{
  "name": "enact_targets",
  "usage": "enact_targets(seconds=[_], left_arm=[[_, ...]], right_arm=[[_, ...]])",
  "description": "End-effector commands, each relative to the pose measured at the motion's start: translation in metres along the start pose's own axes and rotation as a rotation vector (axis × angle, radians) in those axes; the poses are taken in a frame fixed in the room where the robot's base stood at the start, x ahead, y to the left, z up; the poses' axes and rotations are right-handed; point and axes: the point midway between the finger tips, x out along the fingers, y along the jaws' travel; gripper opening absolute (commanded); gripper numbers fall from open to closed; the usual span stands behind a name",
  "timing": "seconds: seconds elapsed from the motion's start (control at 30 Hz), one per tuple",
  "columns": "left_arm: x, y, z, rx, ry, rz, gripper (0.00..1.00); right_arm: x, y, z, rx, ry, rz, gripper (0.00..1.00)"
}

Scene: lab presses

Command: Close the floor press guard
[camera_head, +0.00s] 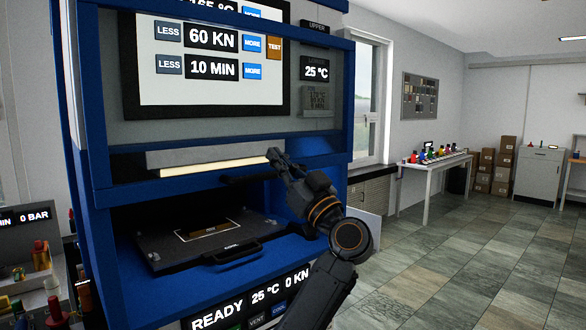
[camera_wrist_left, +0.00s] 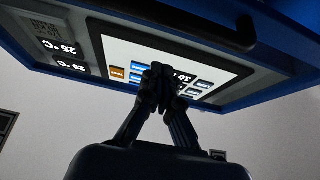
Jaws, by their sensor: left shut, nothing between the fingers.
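The floor press is a tall blue machine with a screen. Its guard, a blue-framed clear panel (camera_head: 225,190), stands raised in front of the screen, and the opening below it is uncovered. A dark handle bar (camera_head: 240,179) runs along the guard's lower part; a black bar also crosses the top of the left wrist view (camera_wrist_left: 175,22). My left gripper (camera_head: 273,155) is shut and empty, close to the right end of the bar; I cannot tell whether it touches. Its closed fingers (camera_wrist_left: 160,75) show against the screen in the wrist view. My right gripper is not in view.
In the opening lies a black plate with a handle (camera_head: 232,256) on a blue bed. A lower display (camera_head: 252,300) reads READY. Bottles and another display (camera_head: 25,217) stand at the left. A white table (camera_head: 435,163) stands at the back right. The tiled floor is clear at right.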

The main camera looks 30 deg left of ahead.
Motion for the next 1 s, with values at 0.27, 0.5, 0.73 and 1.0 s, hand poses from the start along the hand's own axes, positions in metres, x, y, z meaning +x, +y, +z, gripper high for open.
enact_targets(seconds=[0.27, 0.5, 0.73, 1.0], left_arm=[[0.008, 0.001, 0.026, 0.003, 0.001, 0.002, 0.0], [0.003, 0.0, 0.038, -0.001, 0.001, 0.001, 0.0], [0.003, 0.0, 0.038, -0.001, 0.001, 0.001, 0.0], [-0.005, 0.001, 0.052, 0.002, -0.003, 0.003, 0.0]], right_arm=[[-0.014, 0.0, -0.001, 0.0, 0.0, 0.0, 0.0], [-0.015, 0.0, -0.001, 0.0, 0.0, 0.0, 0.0], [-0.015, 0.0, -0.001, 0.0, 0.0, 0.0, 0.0], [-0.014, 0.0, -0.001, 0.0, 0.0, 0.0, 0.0]])
